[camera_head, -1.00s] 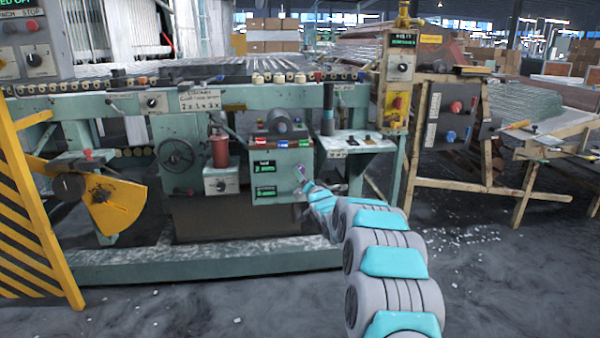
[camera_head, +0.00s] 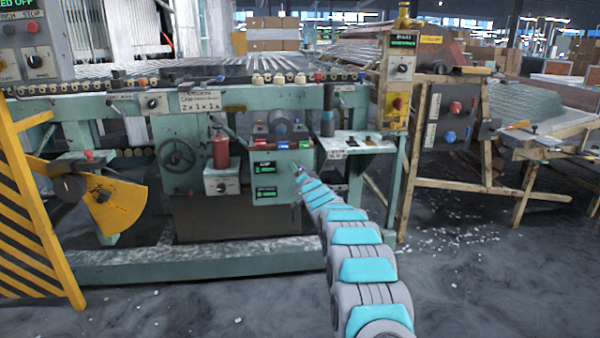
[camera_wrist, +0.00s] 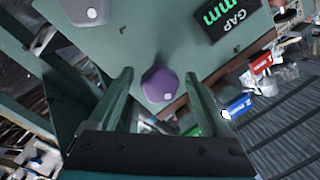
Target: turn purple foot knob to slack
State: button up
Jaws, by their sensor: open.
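The purple foot knob (camera_wrist: 160,84) shows in the wrist view on a green panel. It lies between the open fingers of my gripper (camera_wrist: 160,92), near their tips. I cannot tell whether either finger touches it. In the head view my arm reaches to the green control box (camera_head: 275,176), and my gripper (camera_head: 300,172) is at its right side, small and partly hidden by the arm. The purple knob cannot be made out in the head view. The knob's setting marks are not readable.
A grey knob (camera_wrist: 84,10) and a lit GAP display (camera_wrist: 222,14) sit on the panel in the wrist view. Red, blue and green labelled blocks line its edge. In the head view a small shelf (camera_head: 357,143) stands right of the box.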

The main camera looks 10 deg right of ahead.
grip_shut()
dwell(0.8)
